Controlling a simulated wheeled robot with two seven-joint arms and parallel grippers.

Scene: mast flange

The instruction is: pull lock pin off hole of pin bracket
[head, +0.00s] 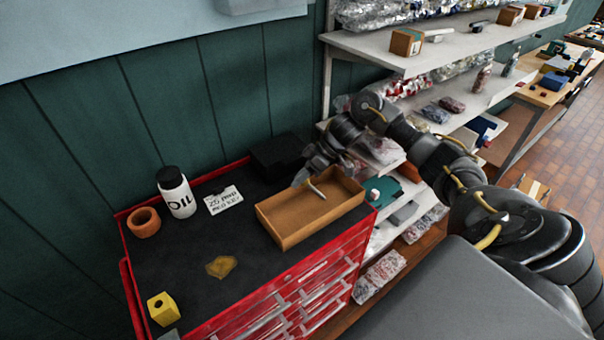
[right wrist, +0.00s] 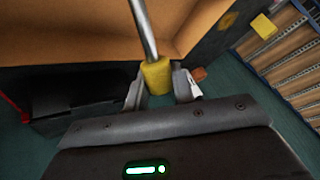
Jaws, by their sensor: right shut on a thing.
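My right gripper (head: 309,176) is at the back left side of the open brown tray (head: 283,238). It is shut on the lock pin (head: 316,189), whose grey shaft points over the inside of the tray. In the right wrist view the pin's yellow grip (right wrist: 157,77) sits between the fingers, and its metal shaft (right wrist: 144,28) runs away from the gripper. A yellow block with a hole in its top (head: 162,308), which may be the pin bracket, stands apart at the cabinet's front left; no pin shows in it. My left gripper is not in view.
The tray stands on the dark top of a red tool cabinet (head: 262,314). Loaded shelves (head: 385,52) are at the right.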

